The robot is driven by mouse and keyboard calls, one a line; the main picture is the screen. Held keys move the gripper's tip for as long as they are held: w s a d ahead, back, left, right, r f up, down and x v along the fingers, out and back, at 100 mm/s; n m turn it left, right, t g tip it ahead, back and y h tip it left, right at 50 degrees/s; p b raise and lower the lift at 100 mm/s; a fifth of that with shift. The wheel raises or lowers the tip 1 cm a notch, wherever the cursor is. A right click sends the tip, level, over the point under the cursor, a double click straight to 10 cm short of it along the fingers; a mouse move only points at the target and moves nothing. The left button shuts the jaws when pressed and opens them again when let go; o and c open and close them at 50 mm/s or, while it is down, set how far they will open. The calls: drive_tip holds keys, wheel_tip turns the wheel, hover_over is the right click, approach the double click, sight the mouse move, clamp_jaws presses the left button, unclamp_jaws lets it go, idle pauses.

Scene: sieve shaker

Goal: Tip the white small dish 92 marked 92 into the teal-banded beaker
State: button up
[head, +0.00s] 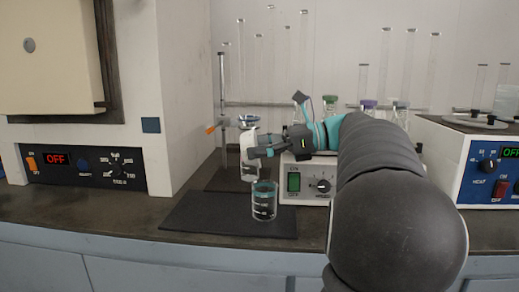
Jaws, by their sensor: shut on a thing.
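The white small dish (248,143) is between the fingers of my gripper (256,146), which is shut on it. The dish is steeply tilted, nearly on edge, and is held above and slightly left of the teal-banded beaker. Its mark cannot be read at this size. The teal-banded beaker (264,204) stands upright on the dark mat, below my gripper and apart from it. The contents of the dish and any falling stream cannot be made out.
A dark mat (190,216) lies on the bench. Glassware and a stand rod (221,85) are behind the dish. A white device (306,183) stands right of the beaker, a blue-fronted hotplate (490,170) far right. Tall glass cylinders (384,65) stand behind. The left mat area is clear.

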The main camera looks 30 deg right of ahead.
sight(244, 142)
drive_tip(key=shift+w+a+r+g+h, duration=0.15)
drive_tip(key=shift+a+r+g+h, duration=0.15)
drive_tip(key=shift+h, duration=0.3)
drive_tip(key=shift+w+a+r+g+h, duration=0.1)
drive_tip(key=shift+w+a+g+h, duration=0.1)
drive_tip(key=shift+g+h, duration=0.3)
drive_tip(key=h, duration=0.1)
drive_tip(key=a+g+h, duration=0.1)
drive_tip(key=h, duration=0.1)
drive_tip(key=shift+w+a+r+g, duration=0.15)
drive_tip(key=shift+w+g, duration=0.15)
drive_tip(key=shift+w, duration=0.05)
drive_tip(key=shift+g+h, duration=0.3)
drive_tip(key=shift+h, duration=0.3)
drive_tip(key=shift+a, duration=0.1)
drive_tip(key=shift+w+a+g+h, duration=0.2)
drive_tip(key=shift+g+h, duration=0.4)
drive_tip(key=shift+h, duration=0.4)
drive_tip(key=shift+w+a+g+h, duration=0.1)
drive_tip(key=shift+a+g+h, duration=0.15)
drive_tip(key=shift+g+h, duration=0.55)
